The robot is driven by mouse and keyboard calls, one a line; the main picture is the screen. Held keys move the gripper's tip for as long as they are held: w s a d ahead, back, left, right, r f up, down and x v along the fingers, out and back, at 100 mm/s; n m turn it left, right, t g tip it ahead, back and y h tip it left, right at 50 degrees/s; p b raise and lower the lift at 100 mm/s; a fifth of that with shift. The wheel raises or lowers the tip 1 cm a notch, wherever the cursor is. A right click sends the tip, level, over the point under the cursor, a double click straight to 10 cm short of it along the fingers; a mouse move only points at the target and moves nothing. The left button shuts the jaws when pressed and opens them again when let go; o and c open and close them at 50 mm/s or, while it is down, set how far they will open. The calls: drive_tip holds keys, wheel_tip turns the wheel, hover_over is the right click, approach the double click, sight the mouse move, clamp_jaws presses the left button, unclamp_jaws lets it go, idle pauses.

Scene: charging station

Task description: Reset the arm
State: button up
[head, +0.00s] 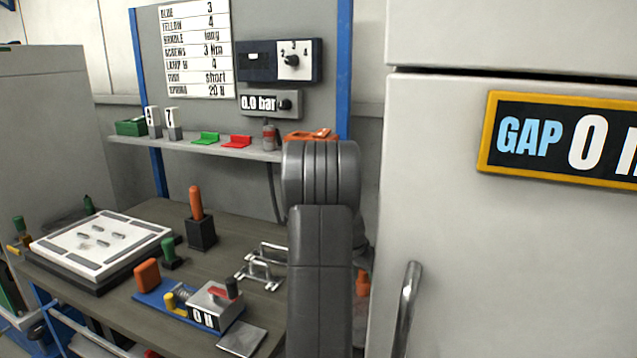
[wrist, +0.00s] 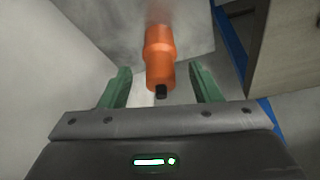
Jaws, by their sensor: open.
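My gripper (wrist: 160,73) shows in the wrist view with its two green fingers apart. An orange bottle-shaped thing (wrist: 160,55) with a dark tip appears between them, with a gap on each side. How far beyond the fingertips it lies I cannot tell. In the head view my dark grey arm stands in the middle and hides my gripper. A small orange thing (head: 362,284) shows just right of the arm; I cannot tell if it is the same one.
The workbench (head: 225,235) holds a white-topped plate (head: 60,240), a black block with an orange handle (head: 201,232), metal brackets (head: 262,265) and a blue base (head: 152,300). A shelf (head: 240,152) is behind. A grey cabinet (head: 470,200) with a handle (head: 407,310) stands close at right.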

sight(363, 278)
drive_tip(key=x, duration=0.3)
drive_tip(key=shift+d+f, duration=0.1)
drive_tip(key=shift+f, duration=0.2)
drive_tip(key=shift+w+f, duration=0.1)
drive_tip(key=shift+w, duration=0.1)
drive_tip(key=shift+r, duration=1.75)
drive_tip(key=shift+f, duration=0.1)
